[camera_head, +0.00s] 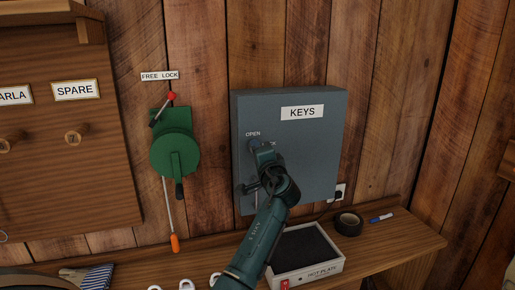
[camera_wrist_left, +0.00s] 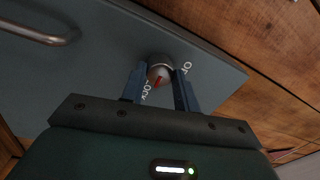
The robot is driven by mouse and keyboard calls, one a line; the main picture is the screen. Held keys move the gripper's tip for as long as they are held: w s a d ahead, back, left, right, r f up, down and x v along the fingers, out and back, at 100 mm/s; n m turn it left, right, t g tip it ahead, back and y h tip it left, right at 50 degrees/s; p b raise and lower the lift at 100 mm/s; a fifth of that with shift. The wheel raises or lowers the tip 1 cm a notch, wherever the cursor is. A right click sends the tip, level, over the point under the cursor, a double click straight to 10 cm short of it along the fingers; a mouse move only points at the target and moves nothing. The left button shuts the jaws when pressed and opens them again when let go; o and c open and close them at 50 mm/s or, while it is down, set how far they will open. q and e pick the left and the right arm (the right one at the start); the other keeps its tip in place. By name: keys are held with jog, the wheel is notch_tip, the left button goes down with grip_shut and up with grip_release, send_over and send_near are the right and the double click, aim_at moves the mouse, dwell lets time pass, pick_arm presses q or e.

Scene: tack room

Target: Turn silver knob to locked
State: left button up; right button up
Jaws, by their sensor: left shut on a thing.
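The silver knob (camera_wrist_left: 159,64) is on the face of the grey-blue key cabinet (camera_head: 318,150), which is marked KEYS. In the left wrist view it is round, with a red mark on it that points down and to the left, roughly toward the LOCK label (camera_wrist_left: 146,92). The OPEN label (camera_head: 253,134) is just above the knob's place in the head view. My left gripper (camera_wrist_left: 160,85) is shut on the knob, one finger on each side. In the head view the left gripper (camera_head: 257,145) covers the knob. My right gripper is not in view.
A metal handle (camera_wrist_left: 35,33) is on the cabinet. A green crank device (camera_head: 174,150) hangs on the wall to the left.

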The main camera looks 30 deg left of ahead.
pick_arm(q)
jog(key=shift+r+m, duration=0.1)
jog(key=shift+m, duration=0.4)
jog(key=o, duration=1)
jog(key=shift+c, duration=0.2)
jog(key=b+v, duration=0.2)
jog(key=v, duration=1.1)
jog(key=shift+b, duration=0.4)
jog(key=shift+s, duration=0.1)
